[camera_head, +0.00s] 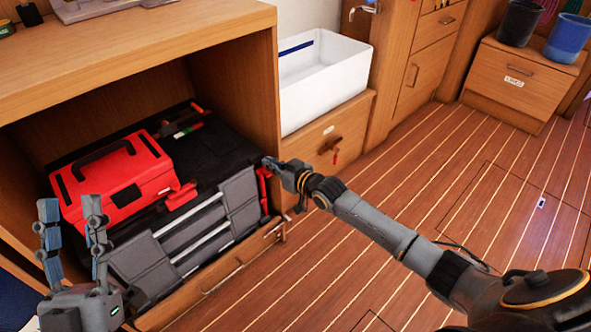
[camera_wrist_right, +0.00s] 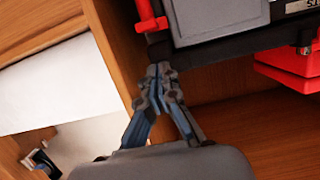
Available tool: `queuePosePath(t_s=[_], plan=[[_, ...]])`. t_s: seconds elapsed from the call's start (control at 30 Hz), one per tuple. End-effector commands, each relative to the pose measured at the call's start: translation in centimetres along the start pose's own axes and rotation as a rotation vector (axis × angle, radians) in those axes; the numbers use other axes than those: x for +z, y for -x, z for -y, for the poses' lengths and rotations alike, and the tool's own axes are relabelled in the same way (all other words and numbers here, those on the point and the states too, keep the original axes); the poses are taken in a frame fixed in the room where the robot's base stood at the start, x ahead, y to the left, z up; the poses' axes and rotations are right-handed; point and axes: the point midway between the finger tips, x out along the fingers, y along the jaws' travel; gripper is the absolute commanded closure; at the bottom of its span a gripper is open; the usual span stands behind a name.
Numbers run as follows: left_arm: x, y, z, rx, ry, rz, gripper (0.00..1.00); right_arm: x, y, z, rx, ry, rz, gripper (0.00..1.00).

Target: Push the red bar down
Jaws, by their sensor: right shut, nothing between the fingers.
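The red bar (camera_head: 263,188) stands upright at the right end of the black case (camera_head: 222,150) with grey front panels. It also shows in the right wrist view (camera_wrist_right: 147,16), beside a grey panel. My right gripper (camera_head: 269,163) is shut and empty, with its tips close to the top of the bar. In the right wrist view its closed fingertips (camera_wrist_right: 159,70) are near the case's dark edge, just off the bar's end; I cannot tell whether they touch. My left gripper (camera_head: 71,204) is open and empty, raised in front of the case's left side.
A red toolbox (camera_head: 115,178) lies on the case inside the wooden cabinet (camera_head: 262,75). The cabinet's side wall is close to my right gripper. A white bin (camera_head: 325,85) stands on a low drawer unit (camera_head: 345,120) to the right. The plank floor (camera_head: 420,190) is mostly clear.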

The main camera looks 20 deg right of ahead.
Motion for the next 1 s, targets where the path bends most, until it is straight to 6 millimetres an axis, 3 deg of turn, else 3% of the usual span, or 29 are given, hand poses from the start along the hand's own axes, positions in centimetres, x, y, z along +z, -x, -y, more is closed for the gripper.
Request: queuePosePath(t_s=[0.27,0.6,0.8,1.0], plan=[[5.8,0.8,0.8,-0.015,-0.015,0.352,0.60,-0.6,2.8,0.0,0.000,0.000,0.000,1.00],[11.8,5.3,1.9,-0.040,-0.027,0.776,0.60,-0.5,7.1,0.0,0.000,0.001,0.000,1.00],[13.7,8.3,2.4,-0.052,-0.030,0.964,0.60,-0.4,9.1,0.0,0.001,-0.001,0.000,1.00],[14.4,9.9,2.6,-0.058,-0.031,1.049,0.60,-0.4,10.0,0.0,0.000,-0.001,-0.002,1.00]])
